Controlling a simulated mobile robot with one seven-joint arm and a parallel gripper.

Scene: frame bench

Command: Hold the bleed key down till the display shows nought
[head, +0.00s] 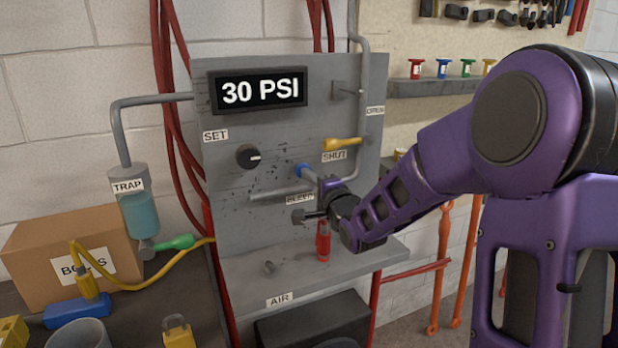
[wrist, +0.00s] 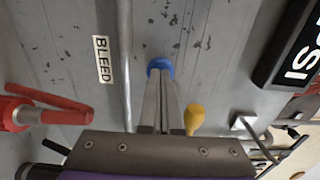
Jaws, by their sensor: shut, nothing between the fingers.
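The display (head: 257,91) on the grey panel reads 30 PSI. The blue round bleed key (head: 301,169) sits on the panel just above the BLEED label (head: 299,199). My gripper (head: 309,175) is shut and empty, its fingertips at the blue key. In the wrist view the shut fingertips (wrist: 161,76) overlap the lower part of the blue key (wrist: 160,64) and seem to meet it. How far the key is pressed in, I cannot tell. Part of the display (wrist: 298,50) shows at the right of the wrist view.
A yellow lever (head: 342,143) stands by the SHUT label, right of the key. A black knob (head: 248,156) is on the left. A pipe (head: 272,195) runs below the key. A red fitting (head: 323,243) stands on the ledge beneath my gripper.

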